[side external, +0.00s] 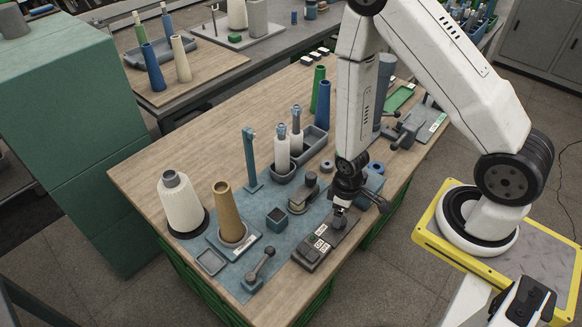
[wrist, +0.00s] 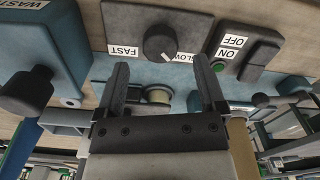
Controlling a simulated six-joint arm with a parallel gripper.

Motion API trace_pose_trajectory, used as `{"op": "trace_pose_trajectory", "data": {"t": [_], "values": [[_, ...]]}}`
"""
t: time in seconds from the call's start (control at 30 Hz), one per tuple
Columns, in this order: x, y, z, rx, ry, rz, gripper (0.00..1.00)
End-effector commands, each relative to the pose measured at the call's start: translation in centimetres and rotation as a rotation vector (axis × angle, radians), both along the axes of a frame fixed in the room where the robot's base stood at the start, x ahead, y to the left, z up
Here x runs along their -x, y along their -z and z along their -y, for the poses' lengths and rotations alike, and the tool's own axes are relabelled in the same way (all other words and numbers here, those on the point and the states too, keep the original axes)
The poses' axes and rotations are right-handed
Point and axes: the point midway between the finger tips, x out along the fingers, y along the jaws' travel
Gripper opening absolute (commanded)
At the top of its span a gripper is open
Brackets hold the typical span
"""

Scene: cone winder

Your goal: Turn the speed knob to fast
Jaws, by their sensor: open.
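The speed knob (wrist: 159,41) is a dark round knob on a grey plate (wrist: 120,17). Its white pointer mark is turned toward the SLOW label (wrist: 184,57), and the FAST label (wrist: 123,50) is on the other side. My gripper (wrist: 161,66) is open, with its two fingers apart on either side of the knob's line in the wrist view. No contact with the knob shows. In the side view my gripper (side external: 341,208) points down over the dark control panel (side external: 312,254) and hides the knob's details.
A dark switch (wrist: 260,60) with ON and OFF labels and a green button (wrist: 218,66) sits beside the knob. A blue WASTE box (wrist: 50,40) with a dark knob is at the left. In the side view, a brown cone (side external: 229,210) and a white yarn cone (side external: 180,205) stand left.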

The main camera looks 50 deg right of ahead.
Motion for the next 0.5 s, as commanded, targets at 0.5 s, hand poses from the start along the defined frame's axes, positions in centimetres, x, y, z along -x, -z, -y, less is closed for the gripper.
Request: {"op": "trace_pose_trajectory", "data": {"t": [0.5], "values": [[0.1, 3.5, 0.0, 0.000, 0.000, -0.001, 0.89]]}}
